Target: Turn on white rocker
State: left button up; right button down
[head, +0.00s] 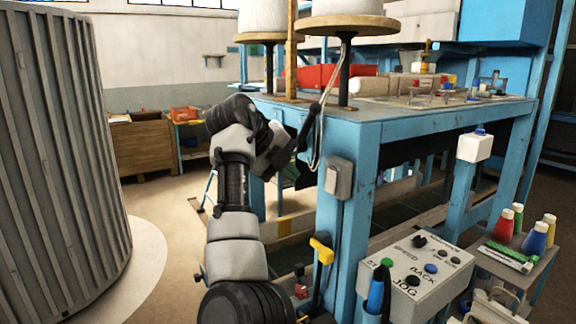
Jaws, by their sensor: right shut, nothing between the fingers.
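A pale grey switch box (339,177) is fixed to the blue front leg of the work table. It is seen at an angle, and I cannot make out a separate white rocker on its face or whether it is on or off. My right arm rises from the bottom of the view and bends at the top. My right gripper (312,114) is shut and empty, above and left of the switch box and apart from it, close to the table's front corner. My left gripper is not in view.
A control panel (414,268) with several knobs and buttons stands below right. A white box with a blue button (474,146) is on another blue post. Cords hang by the table corner (330,110). A large ribbed grey cylinder (58,150) stands left; floor between is clear.

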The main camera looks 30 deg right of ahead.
aim_at(330, 181)
jog(key=d+f+p, duration=0.3)
jog(key=d+f, duration=0.2)
jog(key=d, duration=0.3)
jog(key=shift+w+d, duration=0.2)
jog(key=shift+w, duration=0.15)
